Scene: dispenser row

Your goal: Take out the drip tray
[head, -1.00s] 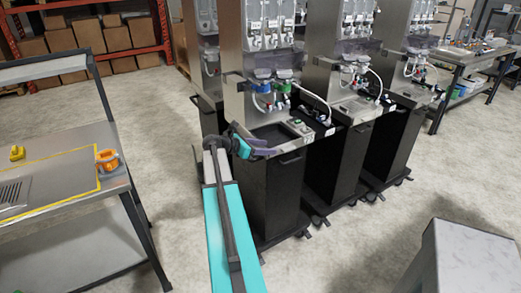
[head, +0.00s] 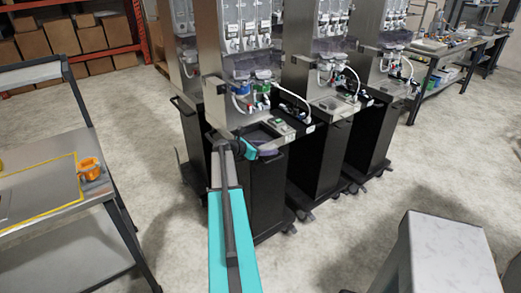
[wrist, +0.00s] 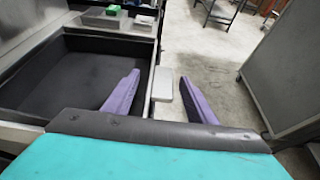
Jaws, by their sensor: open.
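The drip tray (wrist: 75,75) is a dark, shallow, rectangular basin set in the front of the nearest dispenser (head: 222,100). It fills the left of the wrist view and looks empty. A pale grey tab (wrist: 163,84) stands at its right-hand edge in that view. My gripper (wrist: 160,76) is open, with one purple finger on each side of the tab. The left finger overlaps the basin in the picture and the right one is over the floor; I cannot tell whether either touches. In the head view my gripper (head: 262,152) is at the tray's front, hiding part of it.
More dispensers (head: 330,120) stand close on the right. A metal table (head: 45,185) with an orange object (head: 91,169) is on the left. A grey block-like stand (head: 440,250) is at the front right. Open floor lies between the dispensers and these.

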